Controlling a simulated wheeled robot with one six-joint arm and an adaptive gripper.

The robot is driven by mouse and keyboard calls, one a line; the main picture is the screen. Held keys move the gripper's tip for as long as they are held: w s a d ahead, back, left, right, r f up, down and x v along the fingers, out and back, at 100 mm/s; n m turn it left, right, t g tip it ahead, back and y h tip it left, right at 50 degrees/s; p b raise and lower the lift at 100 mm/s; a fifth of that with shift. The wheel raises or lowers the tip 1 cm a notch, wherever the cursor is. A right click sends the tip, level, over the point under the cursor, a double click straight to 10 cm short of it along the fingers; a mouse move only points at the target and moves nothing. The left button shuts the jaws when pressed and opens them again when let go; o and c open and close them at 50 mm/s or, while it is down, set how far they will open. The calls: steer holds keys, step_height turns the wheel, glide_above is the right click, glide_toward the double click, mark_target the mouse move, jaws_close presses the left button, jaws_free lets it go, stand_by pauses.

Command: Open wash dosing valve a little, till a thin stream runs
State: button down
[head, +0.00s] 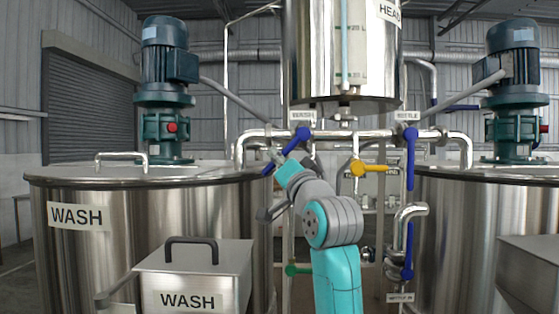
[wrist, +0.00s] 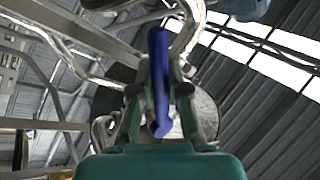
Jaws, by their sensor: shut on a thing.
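The wash dosing valve's blue lever (head: 288,148) sits on the pipe under a small label (head: 303,116), left of centre in the head view. The lever slants down to the left, between hanging and level. My gripper (head: 274,159) is at its lower end. In the wrist view the blue lever (wrist: 159,75) stands between the two fingers of my gripper (wrist: 159,92), which are shut on it. The wash tank (head: 150,220), marked WASH, stands at the left. I cannot make out any stream; my arm hides part of the pipework.
Another blue lever (head: 411,158) hangs straight down at the right. A yellow lever (head: 375,169) lies level between them. A green lever (head: 298,269) and a lower blue lever (head: 400,271) are below. The head tank (head: 310,50) hangs above. A lidded WASH box (head: 210,265) stands in front.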

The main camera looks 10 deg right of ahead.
steer(key=c, duration=1.1)
jaws_free()
steer(key=shift+c, duration=0.2)
steer(key=v, duration=1.2)
